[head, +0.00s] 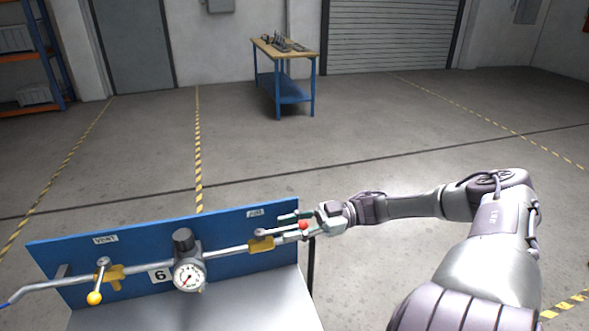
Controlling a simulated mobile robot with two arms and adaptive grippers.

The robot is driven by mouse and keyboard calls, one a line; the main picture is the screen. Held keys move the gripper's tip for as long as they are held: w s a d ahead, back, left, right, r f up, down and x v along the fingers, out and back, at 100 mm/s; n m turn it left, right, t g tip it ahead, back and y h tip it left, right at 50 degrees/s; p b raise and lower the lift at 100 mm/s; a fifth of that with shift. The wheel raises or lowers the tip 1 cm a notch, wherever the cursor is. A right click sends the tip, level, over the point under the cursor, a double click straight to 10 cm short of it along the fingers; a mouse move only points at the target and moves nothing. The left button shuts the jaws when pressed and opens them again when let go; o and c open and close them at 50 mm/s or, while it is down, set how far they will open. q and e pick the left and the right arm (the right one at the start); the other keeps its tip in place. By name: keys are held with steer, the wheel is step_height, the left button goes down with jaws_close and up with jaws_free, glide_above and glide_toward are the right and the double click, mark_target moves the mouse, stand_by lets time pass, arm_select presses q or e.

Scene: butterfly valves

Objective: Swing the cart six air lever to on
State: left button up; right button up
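The air lever (279,231) is a grey handle with a red ball knob (303,225), on a yellow valve body (260,244) at the right end of the pipe. It lies roughly along the pipe, pointing right. My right gripper (286,227) reaches in from the right, with one finger above and one below the lever near its knob. The fingers look spread, with gaps to the lever; contact is not clear. The cart's blue panel (222,228) bears a number 6 label (160,275). My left gripper is out of view.
The vent lever (99,280) with a yellow knob hangs down at the left. A pressure gauge (189,276) with a dark regulator knob sits mid-pipe. The cart's grey top (225,309) is bare. A workbench (285,48) stands far back; the floor between is clear.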

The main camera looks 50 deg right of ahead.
steer(key=v, duration=1.2)
steer(key=shift+s+f, duration=0.1)
